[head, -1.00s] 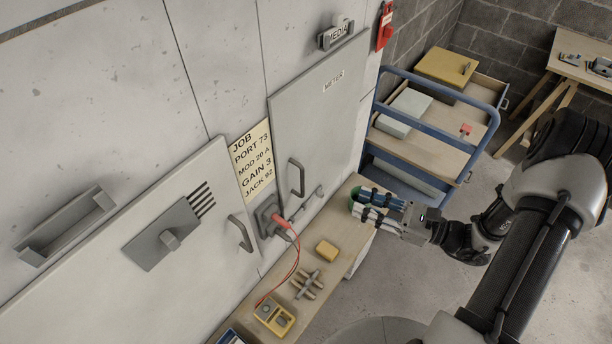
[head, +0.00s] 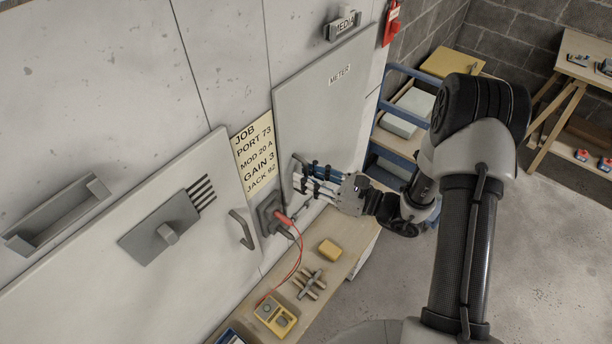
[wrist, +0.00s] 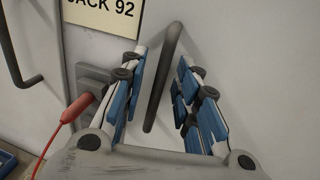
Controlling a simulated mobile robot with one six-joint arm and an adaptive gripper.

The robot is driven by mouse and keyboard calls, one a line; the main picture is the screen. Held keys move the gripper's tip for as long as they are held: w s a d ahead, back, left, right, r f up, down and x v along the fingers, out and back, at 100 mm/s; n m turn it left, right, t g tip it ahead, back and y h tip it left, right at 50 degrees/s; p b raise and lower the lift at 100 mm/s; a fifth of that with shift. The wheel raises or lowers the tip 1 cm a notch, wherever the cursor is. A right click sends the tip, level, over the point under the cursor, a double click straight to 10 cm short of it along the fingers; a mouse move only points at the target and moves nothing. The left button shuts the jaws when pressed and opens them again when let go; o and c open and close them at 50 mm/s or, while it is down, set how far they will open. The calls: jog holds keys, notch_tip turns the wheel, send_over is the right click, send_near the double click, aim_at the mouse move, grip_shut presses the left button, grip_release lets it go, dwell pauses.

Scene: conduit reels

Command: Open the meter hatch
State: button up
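The meter hatch (head: 325,110) is a grey panel labelled METER on the wall, and it looks shut. Its dark bar handle (wrist: 163,80) stands upright on the panel, clearly visible in the wrist view and partly hidden by the fingers in the head view. My gripper (head: 303,179) is at the handle. In the wrist view its two blue-padded fingers (wrist: 161,62) are apart, one on each side of the handle, with a visible gap to the bar on both sides.
A grey socket with a red plug (head: 283,220) and cable sits just left of the handle. A second hatch (head: 120,265) is at left. Below, a bench (head: 345,262) holds a yellow block, a yellow meter and a grey cross-shaped piece. A blue cart (head: 395,75) stands behind.

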jog(key=shift+w+a, duration=0.15)
jog(key=shift+a, duration=0.2)
grip_shut()
dwell(0.7)
